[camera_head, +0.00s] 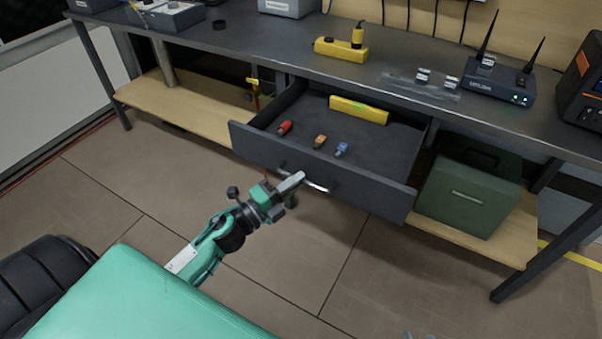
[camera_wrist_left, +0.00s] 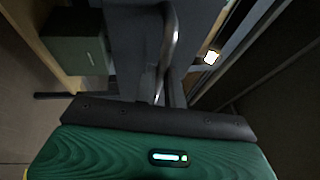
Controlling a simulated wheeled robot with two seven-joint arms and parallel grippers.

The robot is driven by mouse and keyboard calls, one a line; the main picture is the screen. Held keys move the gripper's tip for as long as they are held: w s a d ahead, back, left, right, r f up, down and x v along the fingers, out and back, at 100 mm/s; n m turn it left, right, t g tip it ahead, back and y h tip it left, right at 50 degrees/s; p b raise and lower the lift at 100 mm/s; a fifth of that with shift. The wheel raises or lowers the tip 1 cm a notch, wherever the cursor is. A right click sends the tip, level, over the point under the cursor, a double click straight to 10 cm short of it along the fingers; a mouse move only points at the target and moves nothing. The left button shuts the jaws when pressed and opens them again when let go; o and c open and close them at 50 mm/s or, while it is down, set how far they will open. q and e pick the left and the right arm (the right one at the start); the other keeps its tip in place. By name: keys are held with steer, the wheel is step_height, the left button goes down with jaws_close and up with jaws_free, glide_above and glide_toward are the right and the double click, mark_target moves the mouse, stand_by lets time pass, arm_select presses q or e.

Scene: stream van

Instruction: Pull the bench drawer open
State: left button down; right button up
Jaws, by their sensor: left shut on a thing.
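The bench drawer (camera_head: 320,172) is dark grey and stands pulled out from under the bench, its inside showing. Its metal bar handle (camera_head: 317,187) runs across the front panel. My left gripper (camera_head: 290,184) is at the left part of the handle, shut on it. In the left wrist view the handle (camera_wrist_left: 170,45) runs up from the gripper body against the drawer front. The fingertips are largely hidden there. A small grey piece at the bottom edge of the head view, perhaps my right gripper (camera_head: 420,336), is too cut off to read.
The drawer holds a yellow block (camera_head: 358,110) and red (camera_head: 285,127), orange (camera_head: 320,141) and blue (camera_head: 341,149) small items. A green case (camera_head: 468,195) stands on the lower shelf right of the drawer. The floor in front is clear.

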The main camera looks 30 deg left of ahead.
arm_select(q)
steer(key=shift+s, duration=0.5)
arm_select(e)
steer(key=shift+s, duration=0.2)
arm_select(q)
steer(key=c, duration=1.5)
jaws_free()
